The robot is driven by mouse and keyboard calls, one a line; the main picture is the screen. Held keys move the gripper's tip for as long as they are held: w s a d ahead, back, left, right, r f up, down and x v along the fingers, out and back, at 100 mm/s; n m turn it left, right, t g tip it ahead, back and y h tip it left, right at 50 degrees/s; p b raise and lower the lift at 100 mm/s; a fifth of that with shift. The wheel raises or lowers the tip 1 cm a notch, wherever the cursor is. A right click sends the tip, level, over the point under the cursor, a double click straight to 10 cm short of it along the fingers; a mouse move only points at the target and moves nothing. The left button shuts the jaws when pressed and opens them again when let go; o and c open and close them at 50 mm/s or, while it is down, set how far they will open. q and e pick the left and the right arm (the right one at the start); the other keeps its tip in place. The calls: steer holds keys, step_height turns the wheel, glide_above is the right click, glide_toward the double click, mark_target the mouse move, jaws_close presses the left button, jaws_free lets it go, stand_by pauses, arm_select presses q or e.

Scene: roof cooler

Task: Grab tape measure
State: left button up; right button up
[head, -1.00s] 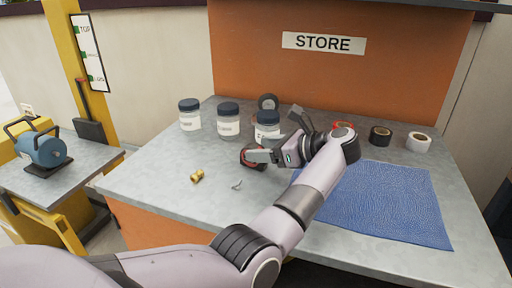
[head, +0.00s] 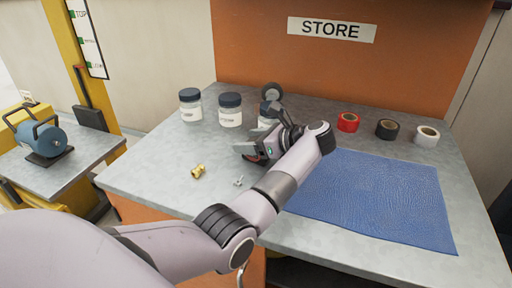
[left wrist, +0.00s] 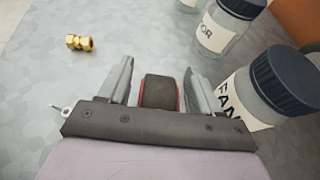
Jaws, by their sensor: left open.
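The tape measure (left wrist: 159,92) is a dark block with red sides. In the left wrist view it sits between the two grey fingers of my left gripper (left wrist: 158,72), with small gaps on both sides. My left gripper (head: 257,143) is open and low over the counter in the head view. There the gripper and wrist hide most of the tape measure. My right gripper is not in view.
Lidded jars (head: 230,110) stand behind the gripper; one (left wrist: 262,88) is close to its right finger. A brass fitting (head: 198,171) and a small metal piece (head: 238,181) lie in front. A blue mat (head: 375,198) and tape rolls (head: 387,130) are to the right.

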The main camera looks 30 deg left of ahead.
arm_select(q)
steer(key=c, duration=1.1)
jaws_close()
steer(key=shift+r, duration=0.1)
